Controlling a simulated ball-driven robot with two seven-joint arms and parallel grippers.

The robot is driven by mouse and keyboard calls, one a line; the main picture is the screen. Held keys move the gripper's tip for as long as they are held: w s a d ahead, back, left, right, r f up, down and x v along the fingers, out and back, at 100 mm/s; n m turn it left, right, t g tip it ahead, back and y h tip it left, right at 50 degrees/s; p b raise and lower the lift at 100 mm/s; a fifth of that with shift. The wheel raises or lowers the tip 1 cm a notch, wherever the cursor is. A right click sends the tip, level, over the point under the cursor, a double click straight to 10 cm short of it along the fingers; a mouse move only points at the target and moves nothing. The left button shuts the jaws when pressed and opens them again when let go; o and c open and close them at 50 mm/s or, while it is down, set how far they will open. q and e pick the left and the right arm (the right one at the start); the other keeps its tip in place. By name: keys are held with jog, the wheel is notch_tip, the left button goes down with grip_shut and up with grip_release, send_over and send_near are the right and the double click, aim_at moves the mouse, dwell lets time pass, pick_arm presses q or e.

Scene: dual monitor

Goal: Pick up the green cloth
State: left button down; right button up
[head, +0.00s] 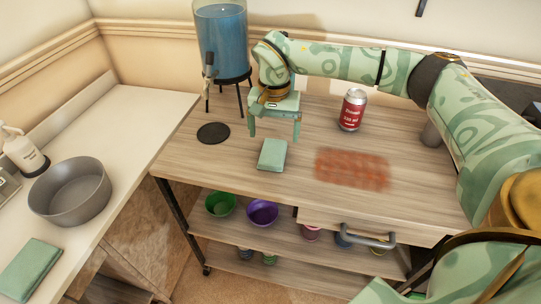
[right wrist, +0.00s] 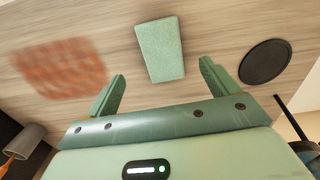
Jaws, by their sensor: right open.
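A folded green cloth (head: 272,154) lies flat on the wooden table. My right gripper (head: 274,132) is open and empty above the table, just behind this cloth in the head view. In the right wrist view, the cloth (right wrist: 160,50) shows beyond and between the two open fingertips (right wrist: 164,72), apart from both. A second folded green cloth (head: 30,268) lies on the white counter at the lower left. My left gripper is not in view.
A black round coaster (head: 213,133) lies left of the table cloth, and a red-brown patterned patch (head: 352,169) lies right of it. A red can (head: 352,110) and a blue-filled dispenser (head: 221,42) stand farther back. A grey bowl (head: 70,192) is on the counter.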

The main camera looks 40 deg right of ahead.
aim_at(272, 151)
jog(key=shift+f, duration=0.7)
jog(key=shift+a+f+b, duration=0.1)
jog(key=shift+f+b, duration=0.25)
notch_tip(272, 151, down, 5)
jog(key=shift+w+r+b, duration=0.15)
jog(key=shift+b, duration=1.1)
jog(key=shift+r, duration=0.25)
jog(key=c, duration=1.1)
